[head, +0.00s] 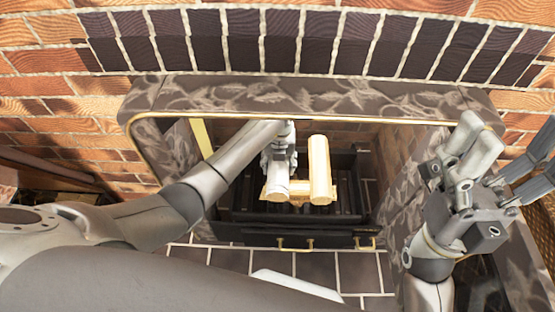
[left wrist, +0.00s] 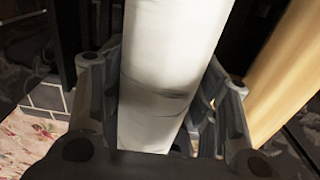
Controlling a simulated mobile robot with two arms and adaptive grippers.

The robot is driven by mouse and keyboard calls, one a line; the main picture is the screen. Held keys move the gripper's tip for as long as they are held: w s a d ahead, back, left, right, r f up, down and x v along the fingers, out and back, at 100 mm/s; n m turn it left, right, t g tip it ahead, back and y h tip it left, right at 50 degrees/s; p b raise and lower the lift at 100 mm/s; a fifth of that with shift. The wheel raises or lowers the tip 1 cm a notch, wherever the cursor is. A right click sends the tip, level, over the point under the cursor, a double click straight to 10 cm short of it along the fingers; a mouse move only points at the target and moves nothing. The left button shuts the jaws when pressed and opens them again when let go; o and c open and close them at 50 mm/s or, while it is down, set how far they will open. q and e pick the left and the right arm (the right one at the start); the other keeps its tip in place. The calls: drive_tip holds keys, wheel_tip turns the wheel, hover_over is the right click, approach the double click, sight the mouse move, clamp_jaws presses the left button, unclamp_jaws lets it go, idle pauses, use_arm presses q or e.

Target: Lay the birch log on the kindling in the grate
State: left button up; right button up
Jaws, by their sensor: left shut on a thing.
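The birch log (head: 276,182) is pale and whitish and lies inside the fireplace, over the kindling (head: 300,194) in the dark grate (head: 240,203). My left gripper (head: 279,160) is shut around it. In the left wrist view the birch log (left wrist: 165,75) runs between the fingers of my left gripper (left wrist: 160,115), with a dark band across its bark. I cannot tell whether the log touches the kindling, as its underside is hidden. My right gripper (head: 500,170) is open and empty, outside the opening at the right.
A tan log (head: 320,170) lies just right of the birch log; it also shows in the left wrist view (left wrist: 285,70). The carved stone surround (head: 310,97) frames the opening above and at the sides. A dark tiled hearth (head: 345,270) lies in front.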

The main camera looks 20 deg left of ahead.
use_arm(q)
drive_tip(key=shift+f+b, duration=0.4)
drive_tip(key=shift+f, duration=0.55)
idle(0.4)
drive_tip(key=o, duration=1.4)
